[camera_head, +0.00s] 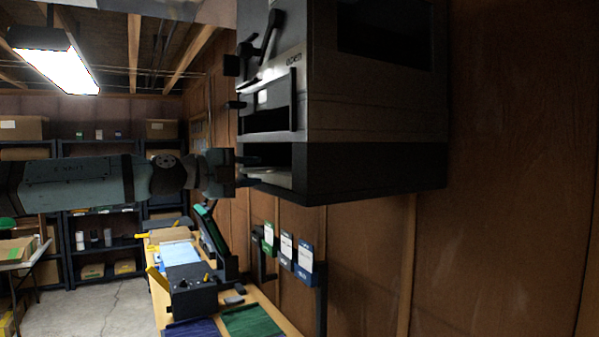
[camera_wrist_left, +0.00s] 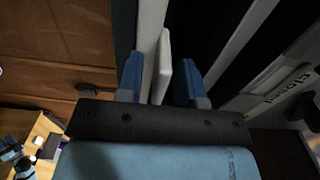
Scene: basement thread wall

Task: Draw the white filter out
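My left gripper (camera_head: 240,170) reaches in from the left to the lower opening of the dark wall unit (camera_head: 375,165). In the left wrist view, the white filter (camera_wrist_left: 164,68) shows as a thin upright slab between the two blue fingertips of that gripper (camera_wrist_left: 157,80). The fingers stand apart on either side of it. The slab is nearer the right finger; a gap shows toward the left finger, and contact is hard to tell. In the head view the filter cannot be told apart from the pale surface in the opening.
The unit's grey front (camera_wrist_left: 275,90) rises close to the right of the fingers. Below the unit, a workbench (camera_head: 262,303) holds a dark machine and trays, with coloured packets (camera_head: 286,249) on the wall. Shelves (camera_head: 100,225) stand at the back left.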

